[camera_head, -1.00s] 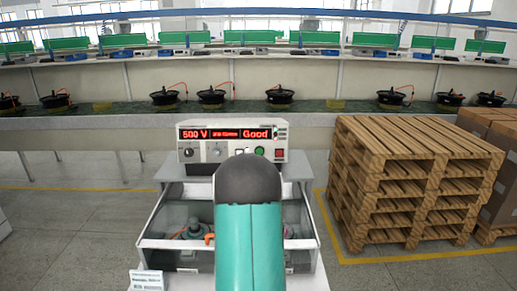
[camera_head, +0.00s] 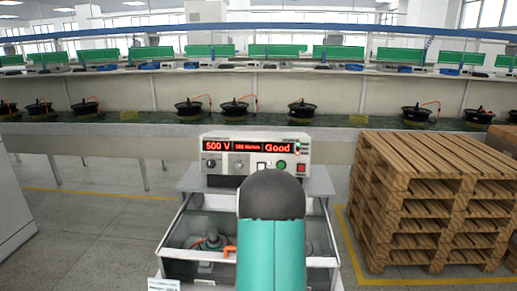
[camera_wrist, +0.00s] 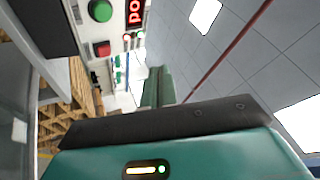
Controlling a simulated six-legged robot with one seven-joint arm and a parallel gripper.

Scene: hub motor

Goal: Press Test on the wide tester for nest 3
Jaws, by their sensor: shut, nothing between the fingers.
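The wide tester (camera_head: 254,143) stands ahead with red displays reading "500 V" and "Good". The small text between them is hard to read. On its front are two knobs, a white key, a green button (camera_head: 281,167) and a red button (camera_head: 301,168). In the wrist view the green button (camera_wrist: 100,10) and red button (camera_wrist: 101,48) show sideways at the upper left. My gripper (camera_wrist: 165,122) is shut and empty; its teal and black body fills the bottom of the wrist view, apart from the buttons. In the head view my arm hides it. The nest numbers are not readable.
Below the tester, a clear-walled box (camera_head: 180,237) holds round parts, partly hidden by my arm. Stacked wooden pallets (camera_head: 415,200) stand close at the right. A long bench (camera_head: 130,127) with several black hub motors runs across the back. Grey floor is open at the left.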

